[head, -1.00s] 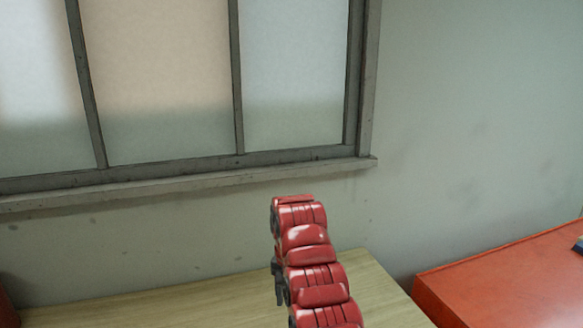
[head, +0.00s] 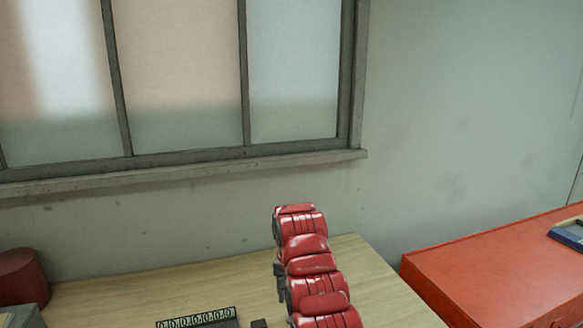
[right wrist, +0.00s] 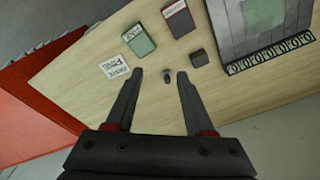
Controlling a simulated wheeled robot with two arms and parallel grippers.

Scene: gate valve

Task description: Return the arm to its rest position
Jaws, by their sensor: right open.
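My right gripper (right wrist: 160,78) is open in the right wrist view. Its two dark fingers stand apart with nothing held between them. It points toward the wooden tabletop (right wrist: 110,45) and is above or beside it; the exact height is hard to tell. My left gripper is in neither view.
The tabletop holds a green box (right wrist: 139,40), a red box (right wrist: 178,18), a small white card (right wrist: 114,66), a dark block (right wrist: 199,58) and a grey panel (right wrist: 235,28) with a row of ring marks. A red cabinet (head: 490,265) stands right; a red cylinder (head: 22,276) stands left.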

